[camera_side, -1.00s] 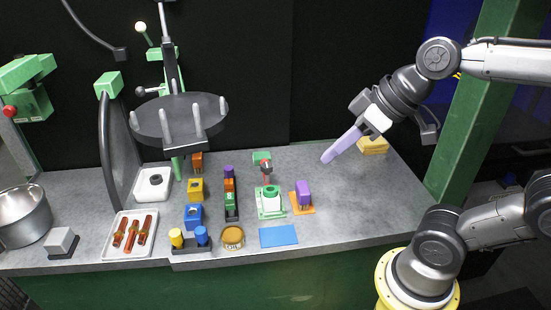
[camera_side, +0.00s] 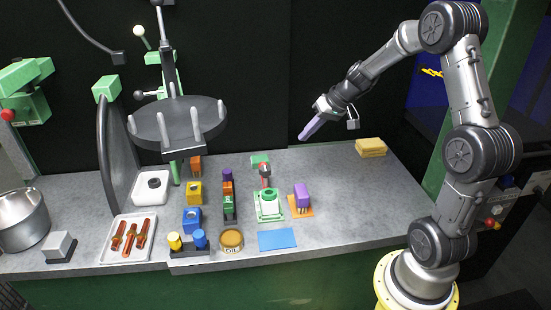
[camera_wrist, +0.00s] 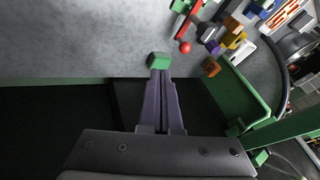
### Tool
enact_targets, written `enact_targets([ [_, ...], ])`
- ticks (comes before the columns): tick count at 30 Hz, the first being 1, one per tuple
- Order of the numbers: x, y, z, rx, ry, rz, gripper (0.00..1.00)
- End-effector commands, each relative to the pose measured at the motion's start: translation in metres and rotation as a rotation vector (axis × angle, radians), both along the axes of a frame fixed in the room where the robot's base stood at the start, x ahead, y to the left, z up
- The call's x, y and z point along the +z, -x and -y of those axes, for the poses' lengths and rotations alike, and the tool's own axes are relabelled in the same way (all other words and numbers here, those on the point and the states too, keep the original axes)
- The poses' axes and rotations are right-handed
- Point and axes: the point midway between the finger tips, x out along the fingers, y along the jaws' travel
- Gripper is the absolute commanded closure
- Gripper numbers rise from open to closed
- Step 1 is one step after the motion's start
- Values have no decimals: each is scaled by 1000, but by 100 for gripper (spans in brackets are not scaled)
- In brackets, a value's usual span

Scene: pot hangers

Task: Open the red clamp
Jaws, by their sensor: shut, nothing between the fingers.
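The red clamp (camera_side: 265,171) has a red arm with a dark tip and stands by a green fixture (camera_side: 268,204) in the middle of the bench. A green block (camera_side: 260,159) sits just behind it. In the wrist view, a red bar (camera_wrist: 186,22) and a red ball (camera_wrist: 185,47) show at the upper right, and a green block (camera_wrist: 159,60) lies just beyond my fingertips. My gripper (camera_side: 303,136), with long purple fingers, is in the air up and right of the clamp. Its fingers (camera_wrist: 161,76) are together and empty. I cannot tell the clamp's exact angle.
A purple block (camera_side: 302,197) on an orange base stands right of the fixture, with a blue mat (camera_side: 278,239) in front. A grey round rack (camera_side: 166,122) with pegs rises at the left. A yellow sponge (camera_side: 371,147) lies at the right. The bench between sponge and purple block is clear.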

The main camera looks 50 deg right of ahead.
Motion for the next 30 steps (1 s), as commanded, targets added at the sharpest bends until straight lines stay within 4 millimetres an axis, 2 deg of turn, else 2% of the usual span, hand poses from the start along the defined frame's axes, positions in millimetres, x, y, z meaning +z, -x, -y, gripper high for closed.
enact_targets([
  [9, 0, 0, -1, 1, 1, 0, 100],
  [14, -9, -6, -3, 2, 1, -1, 100],
  [27, -78, -50, -17, 4, -1, -3, 100],
  [29, -87, -55, -19, 3, 0, -2, 100],
  [30, -85, -59, -26, 7, 2, 0, 100],
])
